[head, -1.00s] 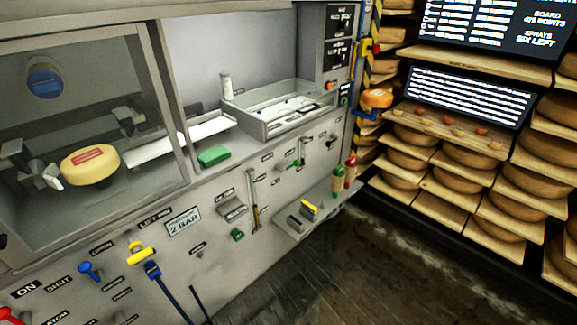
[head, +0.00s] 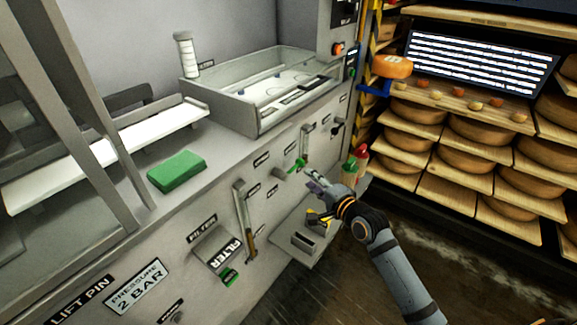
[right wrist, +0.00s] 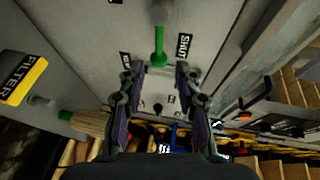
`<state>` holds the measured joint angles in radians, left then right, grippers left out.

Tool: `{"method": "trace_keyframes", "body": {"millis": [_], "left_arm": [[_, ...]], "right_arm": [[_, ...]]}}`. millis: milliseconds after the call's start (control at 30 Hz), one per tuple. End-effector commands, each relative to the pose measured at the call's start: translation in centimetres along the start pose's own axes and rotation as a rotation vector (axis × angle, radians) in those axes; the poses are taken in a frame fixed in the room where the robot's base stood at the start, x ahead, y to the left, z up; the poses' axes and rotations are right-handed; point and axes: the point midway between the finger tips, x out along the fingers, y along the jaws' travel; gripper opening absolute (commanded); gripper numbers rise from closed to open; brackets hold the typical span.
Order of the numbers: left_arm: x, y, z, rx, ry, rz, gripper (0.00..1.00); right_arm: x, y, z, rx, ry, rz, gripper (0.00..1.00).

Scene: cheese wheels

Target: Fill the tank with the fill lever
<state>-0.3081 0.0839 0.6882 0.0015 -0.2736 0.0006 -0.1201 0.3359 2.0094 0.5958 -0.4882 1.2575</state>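A small green lever (head: 299,165) sticks out from the grey machine front, beside a vertical gauge (head: 306,146). In the right wrist view the green lever (right wrist: 159,48) lies just ahead of the fingertips, roughly midway between them, with a SHUT label (right wrist: 184,45) to its right. My right gripper (head: 313,184) is in front of the panel, a little below and right of the lever. In the right wrist view the gripper (right wrist: 158,72) is open, with nothing held between its fingers. I cannot tell which part is the tank. My left gripper is out of view.
A shallow basin (head: 235,108) and a green block (head: 177,171) sit on the machine top. A FILTER unit (head: 217,250) and a low shelf (head: 297,243) project from the front. Cheese shelves (head: 455,185) stand at right. The floor between is open.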

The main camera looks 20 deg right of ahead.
Motion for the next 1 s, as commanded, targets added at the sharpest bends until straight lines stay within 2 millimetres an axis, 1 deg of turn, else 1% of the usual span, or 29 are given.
{"method": "trace_keyframes", "body": {"millis": [67,200,400,500,633,867,933,1000], "left_arm": [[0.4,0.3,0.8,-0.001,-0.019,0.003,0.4],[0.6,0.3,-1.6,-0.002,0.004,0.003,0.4],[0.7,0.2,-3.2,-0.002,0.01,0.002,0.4],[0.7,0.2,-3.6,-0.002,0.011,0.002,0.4],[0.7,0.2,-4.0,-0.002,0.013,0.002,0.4],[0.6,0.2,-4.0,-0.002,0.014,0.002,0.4],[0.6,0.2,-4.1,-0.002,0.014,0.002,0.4],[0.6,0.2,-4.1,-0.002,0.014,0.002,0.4]], "right_arm": [[1.1,0.1,0.0,0.004,0.002,-0.004,0.34],[4.1,0.1,0.0,0.005,0.001,-0.004,0.34],[8.0,0.1,0.1,0.002,0.0,-0.002,0.34],[9.3,0.1,0.0,0.0,0.001,-0.001,0.34],[10.0,0.1,0.0,-0.002,0.0,0.0,0.34],[10.1,0.1,0.0,-0.003,0.0,0.001,0.34],[10.1,0.1,0.0,-0.003,0.001,0.001,0.27],[10.1,0.1,0.0,-0.003,0.001,0.001,0.17]]}}
